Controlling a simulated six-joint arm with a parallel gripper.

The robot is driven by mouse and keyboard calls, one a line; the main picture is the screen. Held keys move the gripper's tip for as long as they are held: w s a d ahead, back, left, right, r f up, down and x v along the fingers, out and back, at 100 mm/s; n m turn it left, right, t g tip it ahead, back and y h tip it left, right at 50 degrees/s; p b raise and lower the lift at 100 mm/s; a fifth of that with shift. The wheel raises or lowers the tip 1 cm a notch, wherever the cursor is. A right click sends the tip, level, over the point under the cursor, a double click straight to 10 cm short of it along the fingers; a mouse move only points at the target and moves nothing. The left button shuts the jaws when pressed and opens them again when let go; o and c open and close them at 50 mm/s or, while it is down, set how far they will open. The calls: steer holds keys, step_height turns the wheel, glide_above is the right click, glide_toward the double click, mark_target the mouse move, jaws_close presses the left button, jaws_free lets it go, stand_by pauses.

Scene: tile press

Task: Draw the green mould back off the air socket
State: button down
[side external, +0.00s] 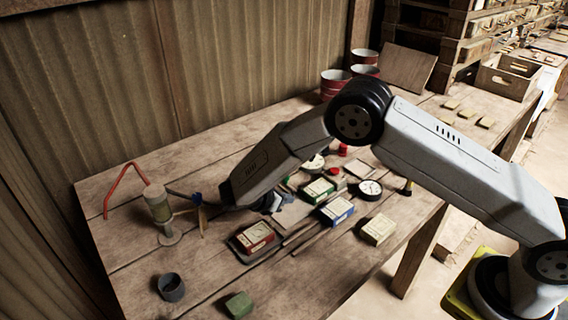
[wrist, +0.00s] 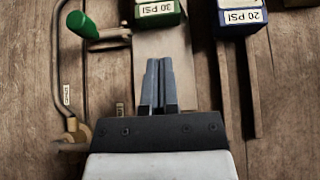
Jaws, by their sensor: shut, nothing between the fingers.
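The green mould (wrist: 158,14), labelled 30 PSI, lies at the top of the wrist view, ahead of my gripper. It also shows in the side external view (side external: 318,190) as a green-sided block with a pale top. My gripper (wrist: 158,62) is shut and empty, its fingertips a short way from the mould's near side and apart from it in the picture. In the side external view my gripper is low over the bench and partly hidden by my wrist. I cannot clearly make out the air socket.
A blue mould (wrist: 241,18), labelled 20 PSI, stands right of the green one. A green-handled lever (wrist: 83,25) is at left in the wrist view. A red mould (side external: 255,237), a tan block (side external: 378,229) and a gauge (side external: 370,189) stand nearby. The bench's front left holds a dark cup (side external: 171,288).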

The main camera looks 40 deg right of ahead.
mark_target(322, 185)
steer(key=d, duration=1.1)
steer(key=shift+d, duration=0.1)
steer(key=shift+d+f, duration=0.15)
steer(key=shift+d, duration=0.05)
steer(key=shift+f, duration=0.7)
steer(key=shift+s+f, duration=0.1)
steer(key=shift+a, duration=0.15)
steer(key=a, duration=1)
steer(key=shift+s+a+f, duration=0.1)
steer(key=shift+a, duration=0.05)
steer(key=shift+r, duration=0.9)
